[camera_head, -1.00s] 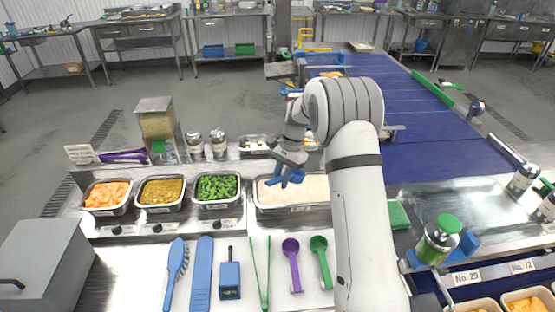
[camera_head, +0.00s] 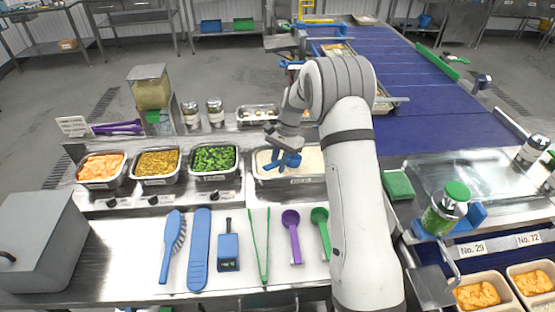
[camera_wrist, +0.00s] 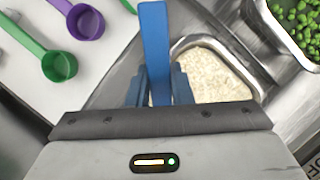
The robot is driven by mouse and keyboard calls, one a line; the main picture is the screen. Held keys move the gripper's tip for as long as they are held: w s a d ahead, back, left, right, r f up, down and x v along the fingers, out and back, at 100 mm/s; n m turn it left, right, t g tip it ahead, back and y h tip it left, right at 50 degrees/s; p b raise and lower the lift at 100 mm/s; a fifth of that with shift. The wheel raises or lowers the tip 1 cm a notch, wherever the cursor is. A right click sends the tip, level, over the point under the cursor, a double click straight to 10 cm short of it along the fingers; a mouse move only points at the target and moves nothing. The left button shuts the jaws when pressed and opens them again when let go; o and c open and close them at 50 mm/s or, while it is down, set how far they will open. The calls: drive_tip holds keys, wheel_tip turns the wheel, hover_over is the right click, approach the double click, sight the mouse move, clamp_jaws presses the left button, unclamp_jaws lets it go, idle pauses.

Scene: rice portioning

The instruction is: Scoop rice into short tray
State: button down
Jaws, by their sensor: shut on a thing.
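The rice (camera_head: 308,160) lies in a steel pan (camera_head: 318,179) behind the worktop's front strip. It also shows in the wrist view (camera_wrist: 210,75), where its surface looks fairly level. My gripper (camera_head: 284,152) is over the left part of the rice pan. In the wrist view my gripper (camera_wrist: 158,88) is shut on a blue utensil (camera_wrist: 155,35), seen as a flat upright bar between the blue fingers. Its far end is hard to make out. Beige trays with orange food, a left one (camera_head: 477,296) and a right one (camera_head: 533,281), stand at the lower right.
Pans of orange food (camera_head: 101,166), yellow-brown food (camera_head: 157,162) and green vegetables (camera_head: 214,158) stand left of the rice. A purple spoon (camera_head: 292,222), green spoon (camera_head: 320,219) and blue brush (camera_head: 171,245) lie in front. A green-capped bottle (camera_head: 446,208) stands right.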

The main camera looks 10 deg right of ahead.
sight(292, 157)
wheel_tip(292, 157, down, 4)
drive_tip(key=shift+r+b, duration=0.1)
drive_tip(key=shift+b, duration=0.85)
drive_tip(key=shift+w+d+r+p, duration=0.25)
drive_tip(key=shift+w+d+p, duration=0.15)
drive_tip(key=shift+w+d, duration=0.55)
drive_tip(key=shift+w+d+p, duration=0.3)
drive_tip(key=shift+w+d, duration=1.2)
drive_tip(key=shift+d, duration=0.05)
drive_tip(key=shift+r+t+h+p, duration=0.3)
drive_tip(key=shift+r+p, duration=0.25)
drive_tip(key=shift+r, duration=1.1)
drive_tip(key=shift+r+p, duration=1.55)
drive_tip(key=shift+r, duration=1.2)
drive_tip(key=shift+f, duration=0.1)
